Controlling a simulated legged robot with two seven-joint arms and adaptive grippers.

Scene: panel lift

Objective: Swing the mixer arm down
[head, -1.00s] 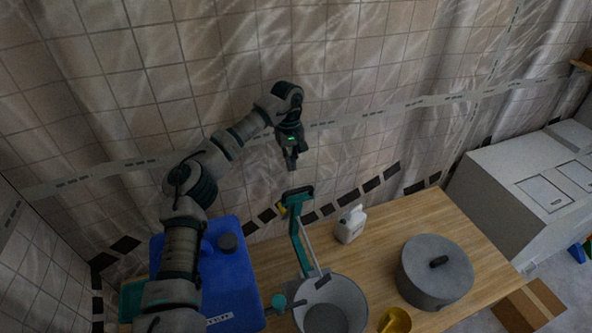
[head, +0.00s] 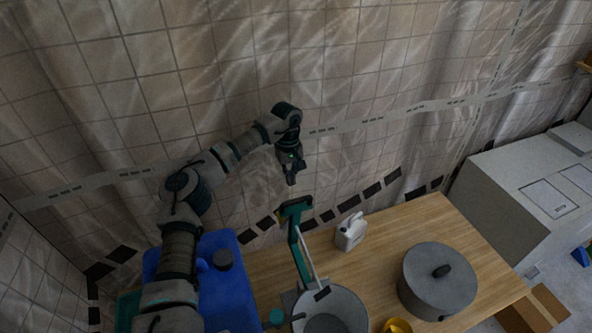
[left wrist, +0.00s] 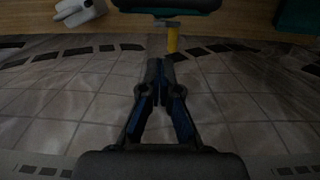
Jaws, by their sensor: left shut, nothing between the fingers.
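The mixer stands at the back of the wooden table, with its teal arm (head: 301,258) raised steeply and the teal head (head: 295,209) at the top. A grey bowl (head: 345,303) sits at its foot. My left gripper (head: 291,181) is shut and empty, a little above the mixer head and apart from it in the picture. In the left wrist view its fingertips (left wrist: 159,65) are together, pointing toward a yellow post (left wrist: 172,38) under the teal head (left wrist: 168,5). My right gripper is not in view.
A blue box (head: 228,285) stands beside my left arm. A white jug (head: 350,232) and a lidded grey pot (head: 437,282) stand right of the mixer, with a yellow cup (head: 397,326) at the front. The tiled wall (head: 390,60) is close behind the table.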

